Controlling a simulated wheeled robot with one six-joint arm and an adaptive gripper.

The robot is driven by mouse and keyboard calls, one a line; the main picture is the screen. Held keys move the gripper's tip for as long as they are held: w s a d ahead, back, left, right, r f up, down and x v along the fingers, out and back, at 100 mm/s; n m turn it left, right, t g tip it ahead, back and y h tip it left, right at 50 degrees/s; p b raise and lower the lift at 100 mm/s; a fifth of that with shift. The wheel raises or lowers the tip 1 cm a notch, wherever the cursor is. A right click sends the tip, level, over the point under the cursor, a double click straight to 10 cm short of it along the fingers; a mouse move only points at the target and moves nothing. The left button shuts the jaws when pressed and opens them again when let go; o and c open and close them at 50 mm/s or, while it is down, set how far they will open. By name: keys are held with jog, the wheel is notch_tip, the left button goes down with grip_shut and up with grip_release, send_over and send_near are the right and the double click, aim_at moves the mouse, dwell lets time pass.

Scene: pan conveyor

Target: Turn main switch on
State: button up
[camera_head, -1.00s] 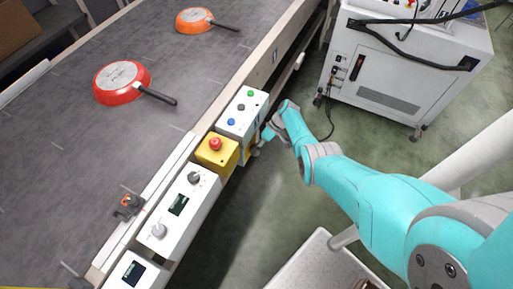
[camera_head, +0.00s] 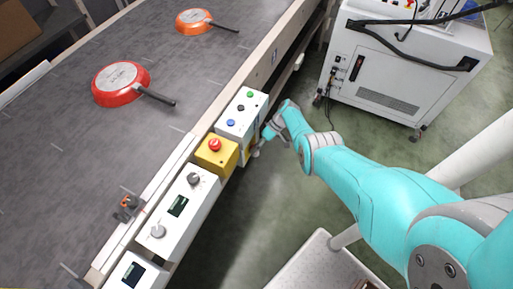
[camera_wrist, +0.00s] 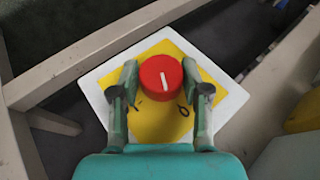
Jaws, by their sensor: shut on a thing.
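The main switch (camera_wrist: 161,78) is a round red knob with a white mark on its face, on a yellow plate (camera_wrist: 158,125) over a white box. In the wrist view the white mark points nearly up and down, with a slight tilt. My gripper (camera_wrist: 159,86) has one finger on each side of the knob and is shut on it. In the head view my gripper (camera_head: 261,144) is low at the conveyor's side, beside the white button box, and the switch is hidden there.
A yellow box with a red emergency button (camera_head: 215,145) and a white box with several buttons (camera_head: 241,113) stand on the conveyor edge near my arm. Red (camera_head: 120,84) and orange (camera_head: 193,21) pans lie on the belt (camera_head: 60,160). A white cabinet (camera_head: 400,75) stands at the upper right.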

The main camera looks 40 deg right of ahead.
jog(key=shift+w+d+r, duration=0.1)
jog(key=shift+d+r, duration=0.05)
jog(key=shift+d, duration=0.05)
jog(key=shift+c, duration=0.2)
dwell(0.4)
jog(key=o, duration=1)
jog(key=shift+o, duration=0.7)
jog(key=shift+a, duration=0.1)
jog(key=v, duration=1.2)
jog(key=shift+f, duration=0.2)
